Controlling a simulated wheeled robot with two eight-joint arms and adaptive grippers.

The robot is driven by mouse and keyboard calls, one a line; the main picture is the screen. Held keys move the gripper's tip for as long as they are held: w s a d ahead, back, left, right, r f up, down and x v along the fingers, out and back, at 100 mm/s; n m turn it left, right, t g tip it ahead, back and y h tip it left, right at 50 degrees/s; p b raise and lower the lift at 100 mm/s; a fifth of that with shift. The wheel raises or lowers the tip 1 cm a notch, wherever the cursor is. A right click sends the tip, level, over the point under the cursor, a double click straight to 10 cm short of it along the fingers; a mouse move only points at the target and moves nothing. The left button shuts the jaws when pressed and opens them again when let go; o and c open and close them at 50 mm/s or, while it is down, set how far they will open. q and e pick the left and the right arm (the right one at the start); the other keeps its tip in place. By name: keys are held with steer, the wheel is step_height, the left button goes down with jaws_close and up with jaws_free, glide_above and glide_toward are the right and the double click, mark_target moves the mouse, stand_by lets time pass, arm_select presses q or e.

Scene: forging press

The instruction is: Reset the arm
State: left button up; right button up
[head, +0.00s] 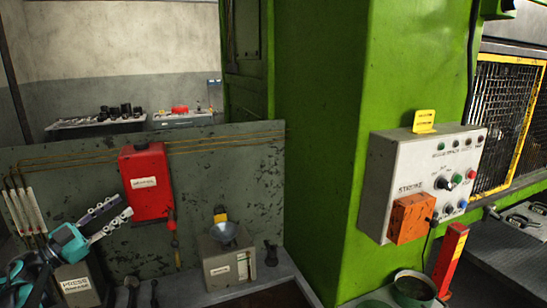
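My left gripper (125,207) is at the lower left, with a teal body and two grey fingers pointing up and to the right. The fingers are apart and nothing shows between them. It is in front of the dark green low wall, left of and below the red box (145,182). My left arm comes in from the lower left corner. My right gripper and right arm do not show.
A grey control panel (402,180) with an orange box (411,218) is on the green press (320,120). A grey box with a funnel (228,262) stands on the ledge. A labelled dark container (76,284) is just below my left gripper. A bucket (414,288) stands lower right.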

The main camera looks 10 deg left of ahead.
arm_select(q)
steer(key=w+d+r+n+t+y, duration=0.35)
steer(key=d+r+n+y, duration=0.3)
steer(key=n+y, duration=0.55)
steer(key=s+d+f+g, duration=0.4)
steer(key=s+d+f, duration=0.4)
steer(key=f, duration=0.3)
steer(key=s+d+f+g, duration=0.5)
steer(key=s+d+f, duration=0.3)
steer(key=f, duration=0.3)
steer(key=s+d+f+m+g, duration=0.1)
steer(key=s+d+f+g, duration=0.4)
steer(key=f, duration=0.7)
steer(key=s+d+b, duration=0.1)
steer(key=s+d, duration=0.1)
steer(key=s, duration=0.2)
steer(key=shift+d+h, duration=0.4)
